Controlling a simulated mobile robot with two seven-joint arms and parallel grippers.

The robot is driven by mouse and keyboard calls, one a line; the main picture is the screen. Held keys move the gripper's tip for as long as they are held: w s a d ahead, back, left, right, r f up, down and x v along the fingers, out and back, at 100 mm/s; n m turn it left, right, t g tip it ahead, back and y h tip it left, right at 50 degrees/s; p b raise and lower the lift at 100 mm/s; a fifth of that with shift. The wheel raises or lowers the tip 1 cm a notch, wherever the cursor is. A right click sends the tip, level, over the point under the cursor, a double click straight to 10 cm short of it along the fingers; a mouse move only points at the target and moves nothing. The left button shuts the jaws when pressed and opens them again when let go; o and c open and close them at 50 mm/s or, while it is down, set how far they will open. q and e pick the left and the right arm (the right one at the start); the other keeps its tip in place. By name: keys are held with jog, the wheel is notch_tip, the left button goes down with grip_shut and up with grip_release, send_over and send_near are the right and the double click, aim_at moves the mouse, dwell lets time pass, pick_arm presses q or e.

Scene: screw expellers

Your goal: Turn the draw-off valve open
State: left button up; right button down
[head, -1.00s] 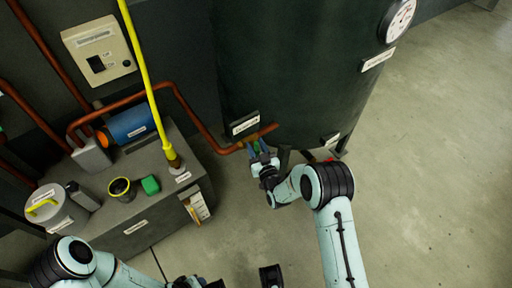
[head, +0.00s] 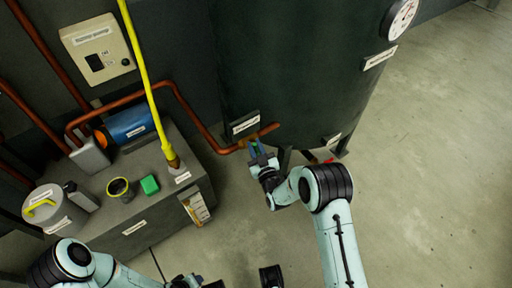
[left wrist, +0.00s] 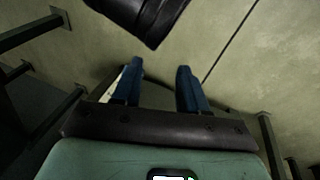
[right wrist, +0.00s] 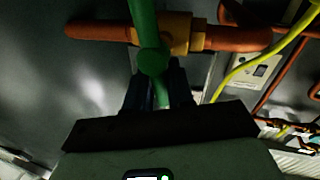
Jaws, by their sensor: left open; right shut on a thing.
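The draw-off valve (right wrist: 180,33) has a brass body on a copper pipe, with a green lever handle (right wrist: 144,22) crossing it in the right wrist view. My right gripper (right wrist: 158,84) is shut on the lower part of the green handle, its fingers on either side. In the head view my right gripper (head: 258,153) is at the pipe end low on the dark tank (head: 290,70) and hides most of the valve. My left gripper (left wrist: 160,68) is open and empty above the floor, low in the head view.
A grey bench (head: 150,213) at left carries a blue motor (head: 127,124), a yellow-rimmed cup (head: 119,188), a green block (head: 150,184) and a grey can (head: 48,210). A yellow pole (head: 145,75) rises from it. Open floor (head: 430,170) lies to the right.

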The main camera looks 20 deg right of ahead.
jog(key=shift+a+f+n+b, duration=0.25)
jog(key=shift+n+b, duration=0.2)
jog(key=shift+n, duration=0.45)
jog(key=shift+s+a+n, duration=0.1)
jog(key=shift+n, duration=0.4)
jog(key=n+y+b, duration=0.1)
jog(key=n, duration=0.3)
jog(key=a+f+n+t+y+b, duration=0.1)
jog(key=n, duration=0.2)
jog(key=n+y+b, duration=0.1)
jog(key=n, duration=0.3)
jog(key=shift+s+a+f+n+y, duration=0.2)
jog(key=shift+s+f+n+y, duration=0.1)
jog(key=shift+f+y, duration=0.1)
pick_arm(q)
jog(key=s+a+f+g, duration=0.2)
jog(key=s+f, duration=0.4)
jog(key=f, duration=0.1)
jog(key=shift+f+n+b, duration=0.25)
jog(key=shift+n+b, duration=0.05)
jog(key=shift+b, duration=0.1)
pick_arm(e)
jog(key=shift+f+n+y, duration=0.15)
jog(key=shift+n+y, duration=0.3)
jog(key=shift+n, duration=0.6)
jog(key=shift+f+n+y, duration=0.15)
jog(key=shift+n+y, duration=0.3)
jog(key=shift+n, duration=0.9)
jog(key=c, duration=1.1)
grip_release()
